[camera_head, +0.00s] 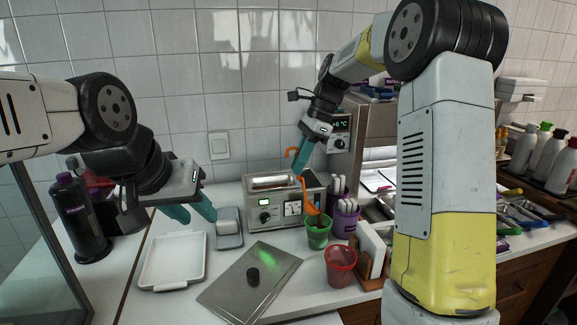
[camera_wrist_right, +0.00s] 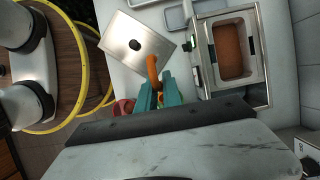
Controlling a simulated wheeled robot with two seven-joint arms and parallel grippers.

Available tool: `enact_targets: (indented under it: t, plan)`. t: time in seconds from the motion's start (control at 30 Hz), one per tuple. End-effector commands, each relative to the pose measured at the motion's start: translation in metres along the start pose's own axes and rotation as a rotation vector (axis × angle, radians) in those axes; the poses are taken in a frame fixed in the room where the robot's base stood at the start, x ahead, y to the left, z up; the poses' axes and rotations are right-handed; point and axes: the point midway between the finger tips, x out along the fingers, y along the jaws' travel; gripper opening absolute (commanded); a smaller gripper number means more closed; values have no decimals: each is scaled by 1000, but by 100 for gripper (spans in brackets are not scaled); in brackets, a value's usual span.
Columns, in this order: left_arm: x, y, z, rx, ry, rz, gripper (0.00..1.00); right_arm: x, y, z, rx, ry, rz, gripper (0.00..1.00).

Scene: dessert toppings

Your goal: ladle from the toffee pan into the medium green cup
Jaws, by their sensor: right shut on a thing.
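My right gripper (camera_head: 301,160) is shut on the orange ladle (camera_head: 308,196), above the right end of the steel warmer. The ladle's lower end reaches down to the mouth of the green cup (camera_head: 318,235); its bowl is hard to make out there. In the right wrist view the ladle's orange hook (camera_wrist_right: 152,68) sticks out between the teal fingers (camera_wrist_right: 159,92). The toffee pan (camera_head: 273,181) sits in the warmer and shows brown toffee in the right wrist view (camera_wrist_right: 235,48). My left gripper (camera_head: 192,212) is open and empty, left of the warmer.
A red cup (camera_head: 340,267) stands in front of the green cup. A purple cup of utensils (camera_head: 345,220) and a napkin holder (camera_head: 373,250) stand to the right. A metal lid (camera_head: 225,295), a white tray (camera_head: 172,275) and a small grey container (camera_head: 229,240) lie left of the cups.

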Motion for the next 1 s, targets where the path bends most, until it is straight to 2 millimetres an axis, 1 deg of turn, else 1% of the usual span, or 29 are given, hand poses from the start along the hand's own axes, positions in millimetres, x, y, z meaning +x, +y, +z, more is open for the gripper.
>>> enact_targets:
  t: [0.03,0.47,1.0]
  plan:
    - [0,0,0,0,0,0,36,-3,0,-6,4,-24,-3,0]
    - [0,0,0,0,0,0,36,-22,0,-33,4,-235,-3,0]
    - [0,0,0,0,0,0,36,-33,0,-75,4,-482,-1,0]
